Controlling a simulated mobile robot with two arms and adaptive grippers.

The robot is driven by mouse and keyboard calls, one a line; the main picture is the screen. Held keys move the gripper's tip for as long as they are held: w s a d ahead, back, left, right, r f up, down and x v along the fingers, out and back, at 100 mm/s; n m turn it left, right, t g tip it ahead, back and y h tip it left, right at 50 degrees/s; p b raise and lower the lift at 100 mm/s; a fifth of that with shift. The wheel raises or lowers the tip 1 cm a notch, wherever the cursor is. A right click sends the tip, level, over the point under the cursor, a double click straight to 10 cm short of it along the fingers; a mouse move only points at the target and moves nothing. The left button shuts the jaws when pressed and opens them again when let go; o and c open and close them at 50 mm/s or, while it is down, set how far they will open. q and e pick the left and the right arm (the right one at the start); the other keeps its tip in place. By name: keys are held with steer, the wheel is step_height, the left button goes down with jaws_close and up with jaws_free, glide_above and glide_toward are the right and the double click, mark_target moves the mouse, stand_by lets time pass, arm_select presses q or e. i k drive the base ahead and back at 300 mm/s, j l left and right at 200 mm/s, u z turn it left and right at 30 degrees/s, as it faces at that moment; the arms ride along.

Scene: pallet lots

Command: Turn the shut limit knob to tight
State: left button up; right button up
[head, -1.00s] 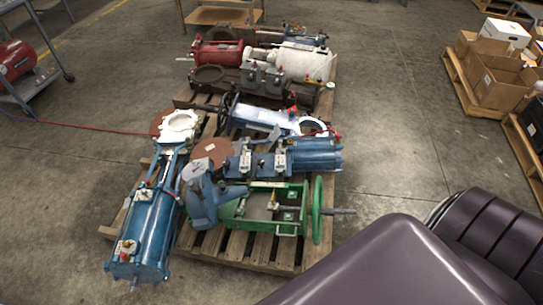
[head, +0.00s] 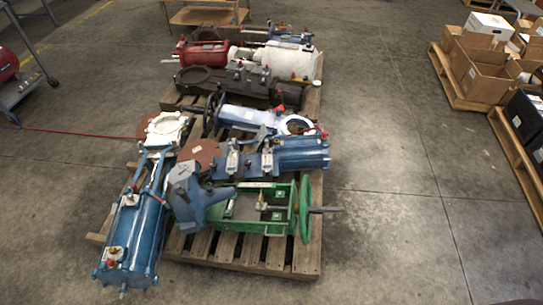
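I cannot pick out a shut limit knob or any tight marking at this distance. Several valves and actuators lie on wooden pallets. A green actuator frame (head: 240,226) with a green handwheel (head: 304,209) is at the front. A long blue cylinder actuator (head: 135,236) lies at the front left. Another blue actuator (head: 301,153) lies behind the green frame. Small fittings on them are too small to read. Neither of my grippers is in view.
A red cylinder (head: 197,53) and a white one (head: 289,61) lie on the rear pallet. Cardboard boxes (head: 480,72) stand on a pallet at the right. The concrete floor (head: 395,215) between is clear. A red hose (head: 75,131) crosses the floor at the left.

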mark_target(213, 165)
steer(key=i+j+u, duration=0.2)
steer(key=j+u, duration=0.2)
steer(key=i+j+u, duration=0.35)
steer(key=j, duration=0.15)
steer(key=k, duration=0.05)
